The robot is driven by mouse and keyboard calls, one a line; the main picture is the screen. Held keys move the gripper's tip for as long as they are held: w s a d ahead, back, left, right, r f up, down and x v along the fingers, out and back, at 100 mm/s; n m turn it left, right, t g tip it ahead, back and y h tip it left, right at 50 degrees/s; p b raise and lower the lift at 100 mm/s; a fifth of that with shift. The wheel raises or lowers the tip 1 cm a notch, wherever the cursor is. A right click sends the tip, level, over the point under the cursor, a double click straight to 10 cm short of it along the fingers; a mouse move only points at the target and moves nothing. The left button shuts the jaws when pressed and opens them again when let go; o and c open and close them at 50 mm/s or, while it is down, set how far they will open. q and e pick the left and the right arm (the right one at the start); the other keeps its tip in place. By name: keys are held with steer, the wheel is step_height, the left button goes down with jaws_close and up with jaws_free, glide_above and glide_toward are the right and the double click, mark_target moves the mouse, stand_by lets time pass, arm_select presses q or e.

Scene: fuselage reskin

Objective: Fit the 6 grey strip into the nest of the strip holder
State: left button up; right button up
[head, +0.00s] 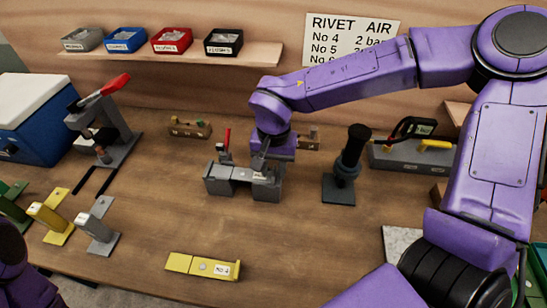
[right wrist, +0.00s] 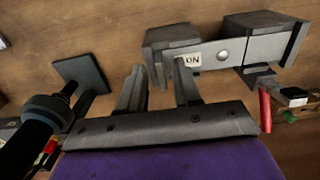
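The strip holder (head: 214,188) is a grey fixture with two blocks, standing mid-table with a red-handled clamp at its back left. A grey strip (head: 240,174) lies across the blocks; it also shows in the right wrist view (right wrist: 222,53). A white label is on its end, only partly legible, so I cannot confirm the number. How fully it sits in the nest is unclear. My right gripper (head: 260,164) is just over the strip's right end. In the right wrist view its fingers (right wrist: 158,78) are apart, nothing visibly held between them. My left gripper is out of view.
A dark upright tool (head: 347,175) stands right of the holder. A yellow strip (head: 203,267) lies at the front. A lever press (head: 107,135) and small yellow and grey pieces (head: 97,228) are left. The front middle is mostly clear.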

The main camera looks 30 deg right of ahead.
step_height(320, 180, up, 12)
steer(key=shift+r, duration=0.2)
stand_by(0.4)
